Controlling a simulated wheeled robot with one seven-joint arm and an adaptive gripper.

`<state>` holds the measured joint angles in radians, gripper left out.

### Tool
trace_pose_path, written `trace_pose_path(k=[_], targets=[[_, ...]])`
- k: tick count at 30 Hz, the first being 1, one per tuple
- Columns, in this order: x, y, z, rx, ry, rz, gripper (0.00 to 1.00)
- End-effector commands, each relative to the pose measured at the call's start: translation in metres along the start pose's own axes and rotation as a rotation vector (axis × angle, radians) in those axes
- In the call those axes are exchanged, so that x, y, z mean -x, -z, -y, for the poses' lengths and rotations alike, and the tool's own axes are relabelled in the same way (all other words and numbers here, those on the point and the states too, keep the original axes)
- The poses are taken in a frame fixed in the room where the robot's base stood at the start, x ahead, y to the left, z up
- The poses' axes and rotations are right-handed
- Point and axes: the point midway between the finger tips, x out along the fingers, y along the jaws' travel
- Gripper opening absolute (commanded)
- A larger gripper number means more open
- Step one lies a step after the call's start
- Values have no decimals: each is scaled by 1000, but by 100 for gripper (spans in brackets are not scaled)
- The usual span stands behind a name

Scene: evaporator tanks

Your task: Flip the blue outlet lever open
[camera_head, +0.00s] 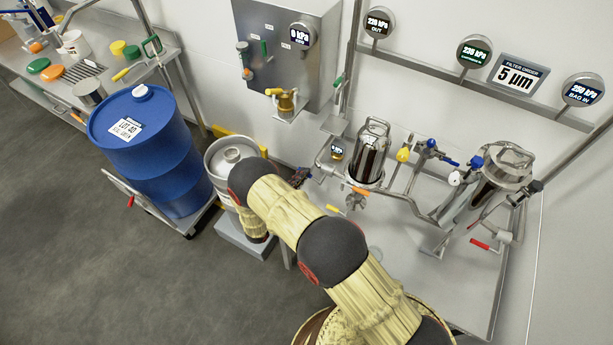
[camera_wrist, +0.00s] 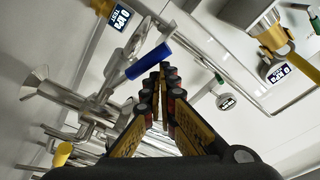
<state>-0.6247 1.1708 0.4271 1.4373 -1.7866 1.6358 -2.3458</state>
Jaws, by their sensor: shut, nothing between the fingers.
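A blue lever handle (camera_wrist: 148,61) shows in the wrist view, just left of the fingertips of my gripper (camera_wrist: 162,68), on steel pipework. My fingers are together at the tips with nothing between them. I cannot tell whether they touch the handle. In the head view my gripper (camera_head: 301,177) is small and dark, left of the filter housings, partly hidden by my arm. A blue lever (camera_head: 449,161) shows there between the two housings, well to the right of my gripper. I cannot tell whether both views show the same lever.
A steel filter housing (camera_head: 371,155) stands right of my gripper, with an orange lever (camera_head: 360,190) at its base. A second housing (camera_head: 500,175) stands further right. A keg (camera_head: 231,158) and a blue drum (camera_head: 145,145) stand on the left. Open floor lies in front.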

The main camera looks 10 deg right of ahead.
Motion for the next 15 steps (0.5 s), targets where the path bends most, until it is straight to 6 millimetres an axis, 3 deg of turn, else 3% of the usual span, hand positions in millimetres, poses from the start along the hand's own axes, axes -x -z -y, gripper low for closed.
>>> trace_pose_path(k=[15], targets=[[2, -16, -6, 0, 0, 1, 0]])
